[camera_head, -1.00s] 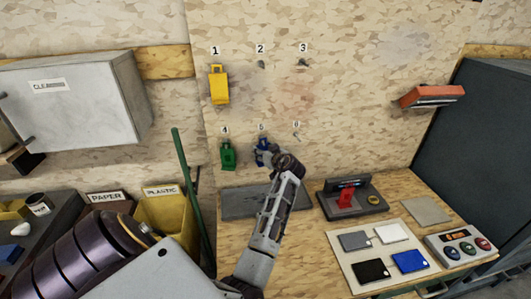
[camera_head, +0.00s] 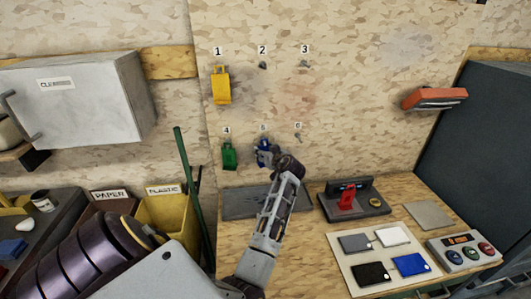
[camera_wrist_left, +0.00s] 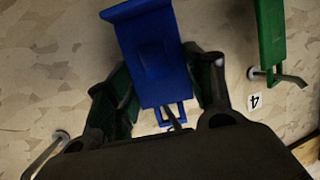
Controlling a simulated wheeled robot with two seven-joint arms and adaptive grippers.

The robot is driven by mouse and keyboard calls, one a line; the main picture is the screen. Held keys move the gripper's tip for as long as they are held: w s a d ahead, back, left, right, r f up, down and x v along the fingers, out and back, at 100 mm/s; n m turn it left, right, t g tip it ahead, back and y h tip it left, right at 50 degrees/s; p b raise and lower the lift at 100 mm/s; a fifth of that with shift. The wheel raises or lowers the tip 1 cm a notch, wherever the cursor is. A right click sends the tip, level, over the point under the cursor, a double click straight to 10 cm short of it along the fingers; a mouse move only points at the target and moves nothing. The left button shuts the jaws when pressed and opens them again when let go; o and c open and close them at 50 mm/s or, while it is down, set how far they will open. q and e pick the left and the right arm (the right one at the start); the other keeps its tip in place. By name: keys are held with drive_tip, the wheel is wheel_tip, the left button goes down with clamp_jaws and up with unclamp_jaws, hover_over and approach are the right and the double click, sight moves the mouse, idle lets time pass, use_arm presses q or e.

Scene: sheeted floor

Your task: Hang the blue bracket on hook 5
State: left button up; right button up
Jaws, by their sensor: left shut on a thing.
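The blue bracket (camera_head: 264,146) is at the wall just below the number 5 label (camera_head: 262,128). In the left wrist view the bracket (camera_wrist_left: 150,50) lies between the dark fingers of my left gripper (camera_wrist_left: 160,85), which is shut on it. The bracket's small loop (camera_wrist_left: 163,122) shows there with a grey peg-like piece at it. I cannot tell for certain whether hook 5 passes through the loop. In the head view my left gripper (camera_head: 269,151) partly covers the bracket and hides hook 5. My right gripper is not in view.
A green bracket (camera_head: 229,156) hangs on hook 4 and a yellow bracket (camera_head: 221,87) on hook 1. Hooks 2 (camera_head: 263,65), 3 (camera_head: 305,64) and 6 (camera_head: 298,138) are bare. Below stands a workbench (camera_head: 300,252) with a red-and-black device (camera_head: 352,199) and several coloured plates.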

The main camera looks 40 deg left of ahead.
use_arm(q)
drive_tip(key=o, duration=1.2)
drive_tip(key=shift+r, duration=5)
